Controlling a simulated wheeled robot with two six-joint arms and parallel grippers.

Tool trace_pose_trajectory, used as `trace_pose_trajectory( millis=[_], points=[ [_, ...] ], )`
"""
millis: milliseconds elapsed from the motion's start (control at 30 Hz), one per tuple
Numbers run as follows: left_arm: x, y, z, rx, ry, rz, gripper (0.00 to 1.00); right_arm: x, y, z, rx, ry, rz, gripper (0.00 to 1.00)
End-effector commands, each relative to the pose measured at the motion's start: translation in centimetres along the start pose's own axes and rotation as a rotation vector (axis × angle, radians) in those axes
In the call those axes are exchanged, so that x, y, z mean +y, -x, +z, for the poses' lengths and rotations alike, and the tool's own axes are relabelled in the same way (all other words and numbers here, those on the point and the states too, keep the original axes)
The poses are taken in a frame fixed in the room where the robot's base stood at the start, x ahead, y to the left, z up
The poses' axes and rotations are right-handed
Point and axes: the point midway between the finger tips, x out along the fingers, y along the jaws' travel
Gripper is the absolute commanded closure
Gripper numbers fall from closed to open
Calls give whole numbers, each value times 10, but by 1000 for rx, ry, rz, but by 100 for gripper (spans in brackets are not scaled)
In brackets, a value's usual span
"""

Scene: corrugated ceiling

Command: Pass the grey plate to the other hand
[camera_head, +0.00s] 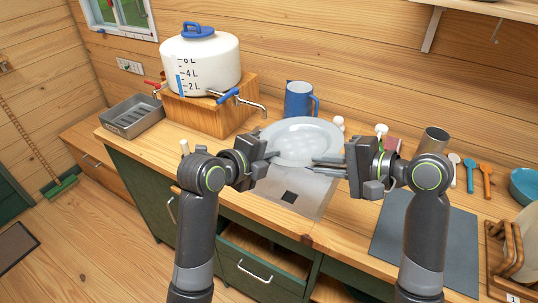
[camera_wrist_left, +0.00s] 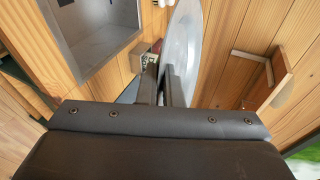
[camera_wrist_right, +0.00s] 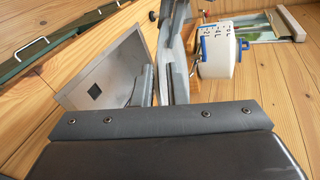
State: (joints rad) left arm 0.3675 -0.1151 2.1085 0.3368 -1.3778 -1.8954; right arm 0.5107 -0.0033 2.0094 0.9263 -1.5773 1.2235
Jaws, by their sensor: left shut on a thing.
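The grey plate (camera_head: 300,139) is a round, shiny disc held above the counter in front of the blue mug. My left gripper (camera_head: 273,157) is shut on its lower left rim. In the left wrist view the plate (camera_wrist_left: 182,50) stands nearly edge-on at the fingertips (camera_wrist_left: 162,85). My right gripper (camera_head: 316,165) is at the plate's lower right, with its fingers apart and close to the rim. In the right wrist view these fingers (camera_wrist_right: 163,85) appear on either side of the edge-on plate; I cannot tell whether they touch it.
A metal sink panel (camera_head: 290,188) lies below the plate. A white water tank (camera_head: 200,62) on a wooden stand (camera_head: 215,111) and a blue mug (camera_head: 297,100) stand behind.

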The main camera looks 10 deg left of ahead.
Motion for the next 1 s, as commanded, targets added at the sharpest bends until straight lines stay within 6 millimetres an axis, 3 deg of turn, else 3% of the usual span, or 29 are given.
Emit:
trace_pose_trajectory(
  millis=[133,533,1000],
  points=[
    [-1,0,0,0,0,-4,100,0,0,0,0,-1,1,70],
    [-2,0,0,0,-1,-4,100,1,7,-1,3,0,4,70],
    [-2,0,0,0,-1,-5,100,2,73,-2,5,1,5,70]
  ],
)
